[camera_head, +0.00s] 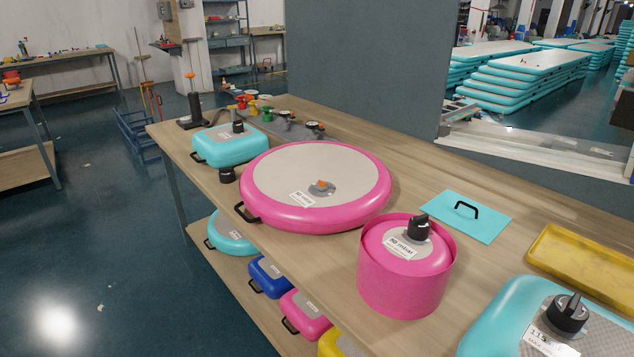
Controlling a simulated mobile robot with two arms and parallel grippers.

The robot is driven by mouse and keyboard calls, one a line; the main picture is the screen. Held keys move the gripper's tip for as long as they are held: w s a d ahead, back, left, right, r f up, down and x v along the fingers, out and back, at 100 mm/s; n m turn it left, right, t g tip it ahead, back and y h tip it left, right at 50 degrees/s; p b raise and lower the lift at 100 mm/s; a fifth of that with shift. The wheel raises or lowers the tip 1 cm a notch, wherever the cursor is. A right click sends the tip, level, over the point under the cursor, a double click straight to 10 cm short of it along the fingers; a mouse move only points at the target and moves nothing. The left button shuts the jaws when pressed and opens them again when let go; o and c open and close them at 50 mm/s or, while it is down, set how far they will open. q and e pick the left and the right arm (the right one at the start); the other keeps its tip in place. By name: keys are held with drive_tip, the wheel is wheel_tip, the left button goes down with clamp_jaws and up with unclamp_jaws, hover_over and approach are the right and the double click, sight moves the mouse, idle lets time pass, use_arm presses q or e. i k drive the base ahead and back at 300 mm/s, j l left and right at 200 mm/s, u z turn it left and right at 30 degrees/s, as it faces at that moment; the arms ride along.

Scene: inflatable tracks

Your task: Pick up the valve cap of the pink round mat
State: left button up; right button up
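The pink round mat (258,208) lies flat on the wooden table, with a grey top and a black handle on its near left side. Its valve (322,187) is near the front of the top and shows an orange centre with no black cap on it. A small black round piece (227,175), which looks like a valve cap, sits on the table at the left edge, between the pink round mat and a teal mat. Neither of my grippers is in view.
A teal mat (222,148), a pink cylinder (397,285) and another teal mat (497,326) have black knobs on top. A teal sheet (455,222) with a handle and a yellow tray (570,262) lie to the right. Gauges and fittings (275,122) stand behind.

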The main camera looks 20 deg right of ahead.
sight(226, 176)
drive_tip(key=z, duration=0.45)
drive_tip(key=i+j+z, duration=0.5)
drive_tip(key=j+z, duration=0.15)
drive_tip(key=i+j+z, duration=0.15)
drive_tip(key=j+z, duration=0.15)
drive_tip(key=j, duration=0.2)
